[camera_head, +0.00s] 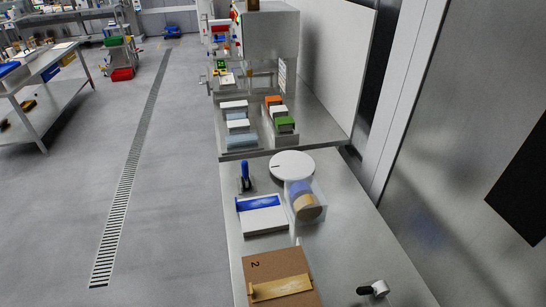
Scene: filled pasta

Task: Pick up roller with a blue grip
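A small tool with an upright blue grip (245,176) stands near the left edge of the steel table (345,240), behind a white box with a blue top strip. It looks like the roller, but its lower part is too small to make out. Neither of my grippers shows in the head view.
The white box (265,222) is just in front of the blue grip. To the right are a white round disc (292,164) and a clear container (306,200). Nearer are a brown board (262,271) with a wooden piece and a black-handled tool (373,289). Open floor lies left.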

